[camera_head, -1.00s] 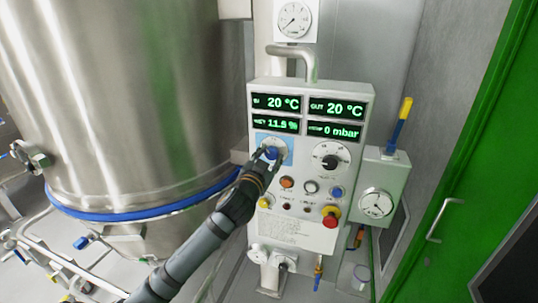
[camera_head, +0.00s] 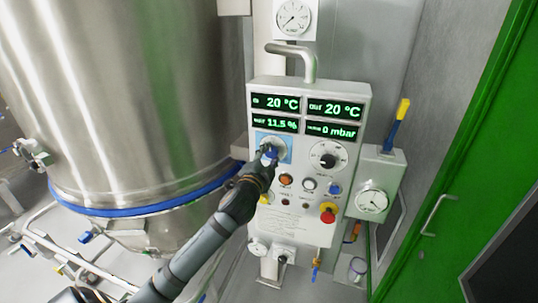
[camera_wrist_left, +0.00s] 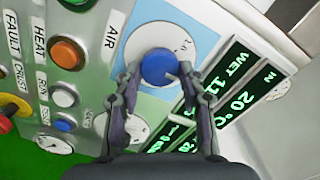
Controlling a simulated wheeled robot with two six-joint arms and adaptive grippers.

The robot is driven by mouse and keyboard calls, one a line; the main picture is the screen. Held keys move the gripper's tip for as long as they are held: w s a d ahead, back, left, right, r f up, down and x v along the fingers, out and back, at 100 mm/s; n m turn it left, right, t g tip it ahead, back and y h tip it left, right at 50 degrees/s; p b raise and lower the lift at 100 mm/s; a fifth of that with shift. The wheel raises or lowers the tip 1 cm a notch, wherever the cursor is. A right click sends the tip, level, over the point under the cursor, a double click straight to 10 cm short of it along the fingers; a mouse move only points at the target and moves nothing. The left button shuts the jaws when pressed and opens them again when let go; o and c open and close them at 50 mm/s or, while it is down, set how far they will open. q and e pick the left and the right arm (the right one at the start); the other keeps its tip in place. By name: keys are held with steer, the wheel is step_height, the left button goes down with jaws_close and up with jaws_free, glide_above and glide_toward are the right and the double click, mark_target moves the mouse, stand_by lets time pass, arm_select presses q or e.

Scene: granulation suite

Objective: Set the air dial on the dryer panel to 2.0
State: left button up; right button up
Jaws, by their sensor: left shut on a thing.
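The dryer panel (camera_head: 304,215) is a white box in the middle of the head view. The air dial (camera_wrist_left: 158,67) has a blue knob on a white round scale over a light blue square, with the word AIR beside it in the left wrist view. In the head view the dial (camera_head: 271,151) is partly hidden by my left gripper (camera_head: 268,160). My left gripper (camera_wrist_left: 156,85) is shut on the blue knob, one finger on each side. My right gripper is not in view.
A second dial with a black knob (camera_head: 328,160) sits right of the air dial. Green displays (camera_head: 303,114) are above. Lit buttons (camera_head: 309,184) and a red emergency button (camera_head: 328,215) are below. A steel vessel (camera_head: 130,100) stands left, a green door (camera_head: 460,170) right.

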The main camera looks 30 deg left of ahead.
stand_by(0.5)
arm_select(q)
steer(key=o, duration=1.2)
steer(key=shift+c, duration=0.2)
steer(key=v, duration=0.7)
steer(key=shift+s, duration=0.3)
steer(key=shift+w+d, duration=0.1)
steer(key=shift+w, duration=0.05)
steer(key=shift+f, duration=0.1)
